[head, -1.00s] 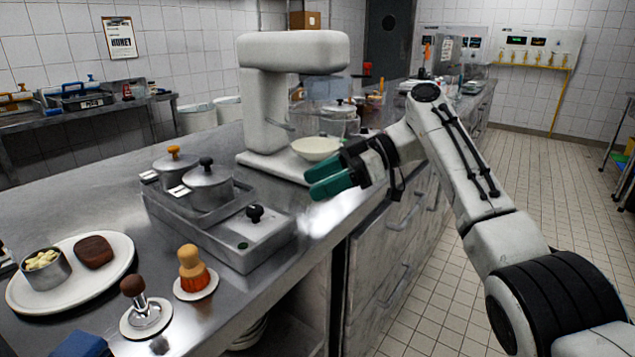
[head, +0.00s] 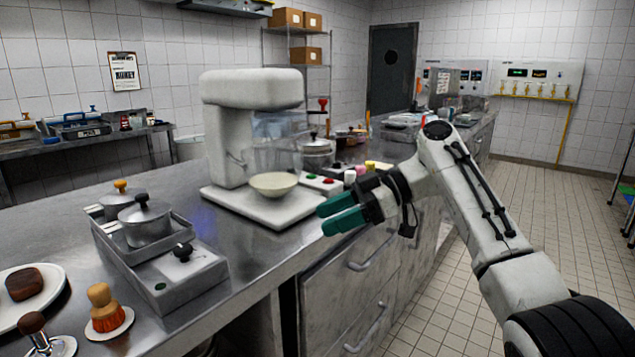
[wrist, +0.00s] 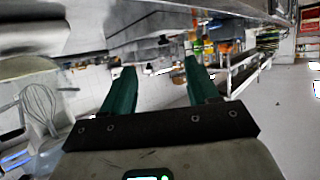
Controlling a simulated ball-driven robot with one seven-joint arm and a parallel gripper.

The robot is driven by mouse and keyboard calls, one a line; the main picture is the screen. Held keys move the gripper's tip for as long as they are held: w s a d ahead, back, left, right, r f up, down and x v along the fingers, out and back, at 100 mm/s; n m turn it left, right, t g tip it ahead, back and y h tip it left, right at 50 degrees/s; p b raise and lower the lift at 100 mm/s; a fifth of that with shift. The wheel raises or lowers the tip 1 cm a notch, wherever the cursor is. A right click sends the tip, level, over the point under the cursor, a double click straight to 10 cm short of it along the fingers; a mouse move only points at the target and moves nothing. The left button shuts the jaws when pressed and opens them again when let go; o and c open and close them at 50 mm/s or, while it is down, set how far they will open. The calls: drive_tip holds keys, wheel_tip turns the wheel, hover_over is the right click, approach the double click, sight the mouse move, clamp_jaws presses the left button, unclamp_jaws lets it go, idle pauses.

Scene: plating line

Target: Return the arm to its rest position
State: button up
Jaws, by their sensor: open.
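My gripper (head: 341,214) has green fingers and shows right of centre in the head view, at the end of my white arm. It is in the air beside the counter's front edge, to the right of the white mixer. The fingers point left and are apart. In the wrist view my gripper (wrist: 157,85) shows both green fingers spread, with nothing between them.
A steel counter (head: 235,262) carries the mixer (head: 232,150), a cream bowl (head: 273,184), a tray of pots (head: 162,283) and a white plate (head: 52,305). Drawers (head: 352,290) are below my gripper. Tiled floor (head: 540,235) lies open on the right.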

drive_tip(key=s+d+f+m+t+h, duration=0.1)
drive_tip(key=s+f+m, duration=0.2)
drive_tip(key=f, duration=0.9)
drive_tip(key=s+d+f+m+h, duration=0.1)
drive_tip(key=s+f+m+h, duration=0.2)
drive_tip(key=f, duration=0.9)
drive_tip(key=s+d+f+m+t+h, duration=0.1)
drive_tip(key=s+d+f+m, duration=0.25)
drive_tip(key=s+f, duration=0.5)
drive_tip(key=s+d+f+m+t+h, duration=0.1)
drive_tip(key=s+d+f+m+h, duration=0.15)
drive_tip(key=s+d+f, duration=0.45)
drive_tip(key=s+d+m+h, duration=0.2)
drive_tip(key=s+d+m, duration=0.15)
drive_tip(key=s, duration=0.55)
drive_tip(key=s+d+m+h, duration=0.2)
drive_tip(key=s+d, duration=0.2)
drive_tip(key=s, duration=0.5)
drive_tip(key=s+d+m+h, duration=0.2)
drive_tip(key=s+d+m, duration=0.15)
drive_tip(key=s, duration=0.55)
wheel_tip(320, 180, up, 13)
drive_tip(key=n+p, duration=0.1)
drive_tip(key=p, duration=1.3)
drive_tip(key=shift+w+d, duration=0.35)
drive_tip(key=shift+w, duration=0.05)
drive_tip(key=shift+f, duration=0.15)
